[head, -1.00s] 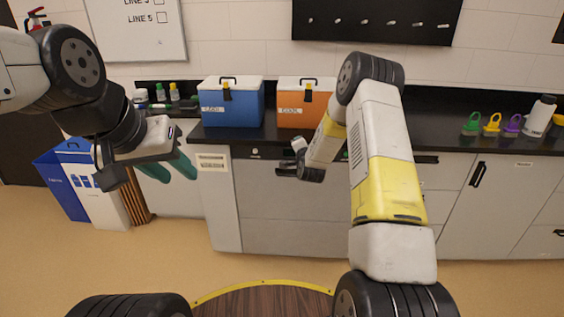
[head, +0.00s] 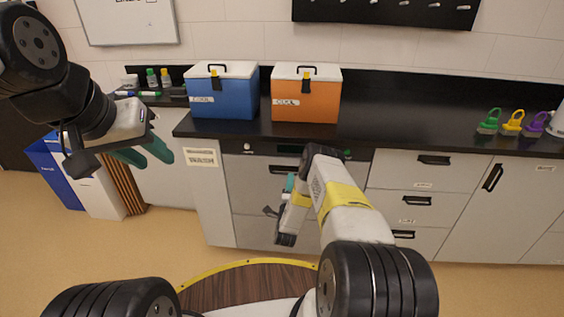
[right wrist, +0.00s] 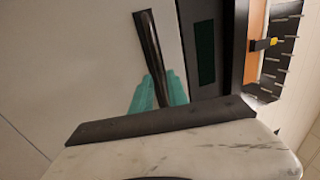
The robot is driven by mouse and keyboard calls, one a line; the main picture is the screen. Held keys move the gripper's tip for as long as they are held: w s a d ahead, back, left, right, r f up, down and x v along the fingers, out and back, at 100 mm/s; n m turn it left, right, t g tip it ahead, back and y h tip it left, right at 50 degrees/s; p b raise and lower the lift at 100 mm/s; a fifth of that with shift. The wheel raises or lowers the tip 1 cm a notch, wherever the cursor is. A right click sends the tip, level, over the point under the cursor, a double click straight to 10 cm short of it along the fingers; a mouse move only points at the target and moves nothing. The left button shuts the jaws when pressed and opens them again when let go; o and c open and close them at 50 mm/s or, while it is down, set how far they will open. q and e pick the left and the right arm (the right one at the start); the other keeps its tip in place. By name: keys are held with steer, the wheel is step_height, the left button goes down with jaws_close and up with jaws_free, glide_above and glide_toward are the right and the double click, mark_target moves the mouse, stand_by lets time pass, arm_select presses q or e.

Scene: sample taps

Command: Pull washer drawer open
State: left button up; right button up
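The washer (head: 247,187) is a grey-fronted unit under the counter, with a dark control strip along its top. Its dark bar handle (head: 282,169) is partly hidden by my right arm in the head view. In the right wrist view the handle (right wrist: 149,45) runs down toward the gap between the teal fingers of my right gripper (right wrist: 160,90). These fingers look spread, with the handle's near end between them; contact is unclear. The drawer front looks closed. My left gripper (head: 145,153) is open and empty, left of the washer.
A blue cooler (head: 225,95) and an orange cooler (head: 306,100) stand on the black counter (head: 400,125) above. Drawers with black handles (head: 433,160) are right of the washer. A blue bin (head: 58,175) stands at the left. The floor before the washer is clear.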

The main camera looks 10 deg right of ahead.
mark_target(296, 163)
steer(key=shift+x, duration=2.05)
jaws_close()
